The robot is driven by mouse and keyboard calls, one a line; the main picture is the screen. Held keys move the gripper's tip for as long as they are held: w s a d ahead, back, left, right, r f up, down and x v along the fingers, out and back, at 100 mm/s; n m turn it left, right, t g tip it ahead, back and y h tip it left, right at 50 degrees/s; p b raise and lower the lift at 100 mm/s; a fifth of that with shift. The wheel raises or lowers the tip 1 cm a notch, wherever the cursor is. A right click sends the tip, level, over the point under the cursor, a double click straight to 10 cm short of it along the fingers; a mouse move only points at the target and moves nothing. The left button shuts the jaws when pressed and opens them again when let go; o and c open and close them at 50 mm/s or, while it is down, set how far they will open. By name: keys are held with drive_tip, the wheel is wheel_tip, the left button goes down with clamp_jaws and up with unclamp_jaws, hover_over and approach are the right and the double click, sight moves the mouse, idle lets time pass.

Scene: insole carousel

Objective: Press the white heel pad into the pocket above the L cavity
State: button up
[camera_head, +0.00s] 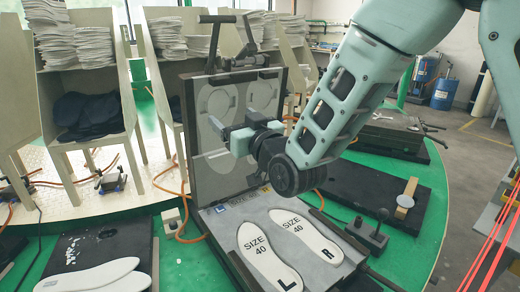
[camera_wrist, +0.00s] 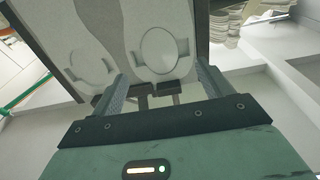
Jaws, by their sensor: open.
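My gripper (camera_head: 228,134) is in front of the raised lid (camera_head: 187,150) of the mould, with its fingers toward the lid's face. In the wrist view my gripper (camera_wrist: 162,92) is open, with nothing visible between the fingers. The lid face has two insole-shaped outlines with pale oval areas. The left oval (camera_head: 220,100) is on the L side in the head view. The wrist view shows one oval (camera_wrist: 165,50) near the fingers and another (camera_wrist: 88,60) to its left. I cannot tell whether either oval is a heel pad or an empty pocket. The insole marked L (camera_head: 268,262) lies in the mould base.
The insole marked R (camera_head: 305,236) lies beside it. Loose white insoles (camera_head: 90,275) lie at the front left. A black tray (camera_head: 92,246) with white bits stands behind them. A dark lever (camera_head: 372,232) stands right of the base. Stacked insoles fill the shelves behind.

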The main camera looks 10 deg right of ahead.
drive_tip(key=b+v, duration=1)
drive_tip(key=v, duration=0.1)
idle(0.3)
drive_tip(key=s+a+f+n+g+h+p, duration=0.2)
drive_tip(key=s+f+g+h+p, duration=0.35)
drive_tip(key=s+f+g, duration=0.8)
drive_tip(key=s+d+n+g+h+p, duration=0.1)
drive_tip(key=s+d+g+p, duration=0.2)
drive_tip(key=s, duration=0.7)
drive_tip(key=shift+s+d+g, duration=0.3)
drive_tip(key=shift+d+g, duration=0.45)
drive_tip(key=shift+d, duration=0.35)
